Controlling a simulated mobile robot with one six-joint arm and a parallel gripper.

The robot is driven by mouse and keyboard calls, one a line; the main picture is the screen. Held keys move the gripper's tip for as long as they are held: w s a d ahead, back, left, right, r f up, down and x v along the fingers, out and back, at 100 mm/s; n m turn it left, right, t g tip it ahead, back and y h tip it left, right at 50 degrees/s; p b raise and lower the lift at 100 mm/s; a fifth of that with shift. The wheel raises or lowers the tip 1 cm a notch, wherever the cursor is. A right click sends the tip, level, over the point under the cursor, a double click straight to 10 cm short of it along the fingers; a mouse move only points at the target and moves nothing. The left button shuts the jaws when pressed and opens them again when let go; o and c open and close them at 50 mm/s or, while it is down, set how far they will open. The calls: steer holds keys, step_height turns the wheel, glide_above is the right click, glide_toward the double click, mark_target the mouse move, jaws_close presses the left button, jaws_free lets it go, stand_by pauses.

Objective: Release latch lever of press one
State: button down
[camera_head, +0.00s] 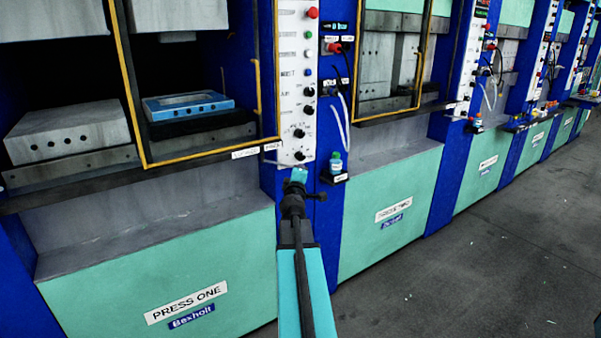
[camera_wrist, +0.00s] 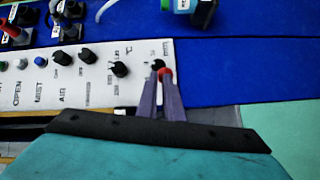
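Press one (camera_head: 190,300) has its name plate low on its green front. Its yellow-edged guard (camera_head: 205,157) stands in front of the opening. A small light bar, perhaps the latch lever (camera_head: 271,162), shows at the guard's lower right corner; its end is hard to make out behind my arm. My gripper (camera_head: 297,178) is at the foot of press one's white control panel. In the wrist view, my gripper (camera_wrist: 163,80) has two purple fingers pointing at the panel, with a small red knob (camera_wrist: 165,72) at their tips. I cannot tell whether they grip it.
The control panel (camera_head: 296,90) carries several knobs and buttons close above my gripper. A small bottle (camera_head: 336,163) stands on a shelf just to the right. Press two (camera_head: 395,205) and further presses line the right side. The grey floor (camera_head: 490,270) at right is clear.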

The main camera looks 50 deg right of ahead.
steer(key=shift+s+d+r, duration=0.15)
steer(key=shift+d, duration=0.4)
steer(key=shift+a, duration=0.2)
